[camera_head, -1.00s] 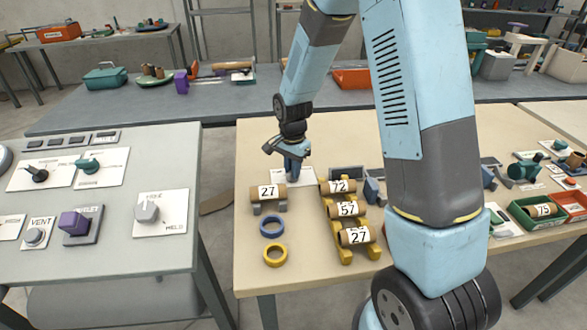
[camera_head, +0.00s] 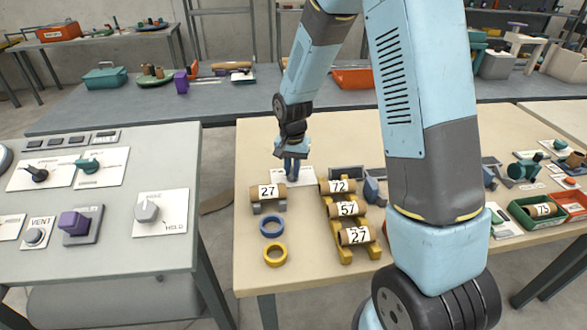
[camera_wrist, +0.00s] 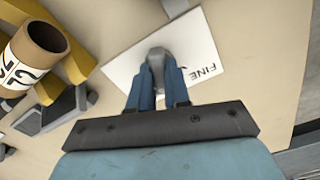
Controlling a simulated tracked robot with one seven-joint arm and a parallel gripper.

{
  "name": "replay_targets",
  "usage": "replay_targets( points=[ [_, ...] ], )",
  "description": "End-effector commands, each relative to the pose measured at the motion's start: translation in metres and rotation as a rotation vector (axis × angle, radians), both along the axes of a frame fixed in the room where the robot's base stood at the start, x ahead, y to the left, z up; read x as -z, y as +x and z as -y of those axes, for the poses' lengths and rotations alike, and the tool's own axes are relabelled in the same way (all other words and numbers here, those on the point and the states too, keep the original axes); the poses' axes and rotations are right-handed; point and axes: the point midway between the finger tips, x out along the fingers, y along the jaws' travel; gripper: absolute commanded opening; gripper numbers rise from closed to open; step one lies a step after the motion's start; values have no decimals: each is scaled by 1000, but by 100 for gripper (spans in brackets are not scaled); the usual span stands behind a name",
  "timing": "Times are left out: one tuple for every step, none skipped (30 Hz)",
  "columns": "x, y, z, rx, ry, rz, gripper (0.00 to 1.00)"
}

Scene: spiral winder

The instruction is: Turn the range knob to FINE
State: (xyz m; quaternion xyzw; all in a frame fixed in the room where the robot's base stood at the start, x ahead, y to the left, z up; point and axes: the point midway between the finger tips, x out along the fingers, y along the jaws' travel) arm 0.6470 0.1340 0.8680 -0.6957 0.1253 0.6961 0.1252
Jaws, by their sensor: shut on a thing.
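The range knob (camera_wrist: 157,56) is grey and sits on a white plate (camera_wrist: 120,70) that bears the word FINE (camera_wrist: 209,70) to the right of the knob in the wrist view. My gripper (camera_wrist: 157,76) points down with its two blue fingers around the knob, shut on it. In the head view my gripper (camera_head: 292,172) stands over the white plate (camera_head: 305,175) on the wooden table, and its fingers hide the knob. The knob's pointer direction cannot be told, and the far part of the plate's print is hidden.
A cardboard roll marked 27 (camera_head: 268,191) lies on a grey stand just in front. A yellow rack (camera_head: 345,253) with several rolls stands to the right. Blue (camera_head: 272,227) and yellow (camera_head: 275,255) rings lie nearer. The grey control panel (camera_head: 120,255) is to the left.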

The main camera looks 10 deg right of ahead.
Motion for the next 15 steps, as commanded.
replay_targets(
  points=[
    [0, 1, 0, -43, 1, 1, 0],
    [0, 1, 0, -72, 1, 1, 0],
    [0, 1, 0, -110, 1, 1, 0],
    [0, 1, 0, -140, 1, 1, 0],
    [0, 1, 0, -168, 1, 1, 0],
    [0, 1, 0, -207, 1, 1, 0],
    [0, 1, 0, -234, 1, 1, 0],
    [0, 1, 0, -262, 1, 1, 0],
    [0, 1, 0, -299, 1, 1, 0],
    [0, 1, 0, -328, 1, 1, 0],
    [0, 1, 0, -358, 1, 1, 0],
    [0, 1, 0, -396, 1, 1, 0],
    [0, 1, 0, -426, 1, 1, 0],
    [0, 1, 0, -454, 1, 1, 0],
    [0, 1, 0, -491, 1, 1, 0]
  ],
)
